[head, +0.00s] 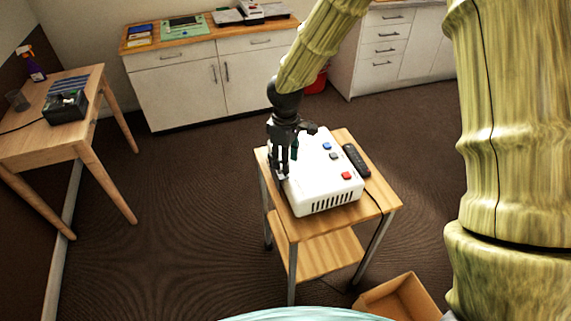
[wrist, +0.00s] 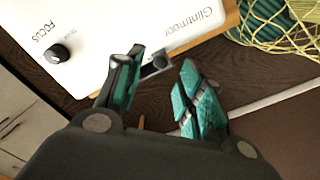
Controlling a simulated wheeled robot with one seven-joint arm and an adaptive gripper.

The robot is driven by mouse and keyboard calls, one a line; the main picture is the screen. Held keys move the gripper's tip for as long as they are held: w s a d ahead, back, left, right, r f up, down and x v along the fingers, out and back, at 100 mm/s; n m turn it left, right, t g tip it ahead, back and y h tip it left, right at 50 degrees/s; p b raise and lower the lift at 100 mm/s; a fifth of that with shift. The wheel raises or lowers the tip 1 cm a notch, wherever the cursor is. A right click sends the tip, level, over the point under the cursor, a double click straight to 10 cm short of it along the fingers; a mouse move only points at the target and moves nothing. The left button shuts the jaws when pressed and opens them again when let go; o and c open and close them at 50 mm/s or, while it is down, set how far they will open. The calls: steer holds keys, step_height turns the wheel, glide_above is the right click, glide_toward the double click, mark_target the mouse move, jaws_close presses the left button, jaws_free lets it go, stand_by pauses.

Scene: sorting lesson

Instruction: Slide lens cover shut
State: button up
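A white projector (head: 325,192) lies on a small wooden table, with blue, grey and red buttons on top. In the wrist view its white top (wrist: 85,30) carries a black FOCUS knob (wrist: 61,53) and the word "Glintmoor". A small dark grey tab (wrist: 158,63), seemingly part of the lens cover, stands out at the projector's edge. My gripper (head: 283,168) is at the projector's left side in the head view. In the wrist view my gripper (wrist: 163,62) is open, its teal-padded fingers either side of the tab. I cannot tell whether either finger touches it. The lens is hidden.
A black remote (head: 356,160) lies right of the projector on the small table (head: 378,196). An open cardboard box (head: 400,300) is on the floor at the front right. A wooden desk (head: 50,140) stands left; white cabinets (head: 180,92) line the back. The floor between is clear.

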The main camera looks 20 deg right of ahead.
steer(key=shift+s+f+p, duration=0.1)
steer(key=shift+f+p, duration=0.25)
steer(key=shift+f, duration=1.5)
jaws_close()
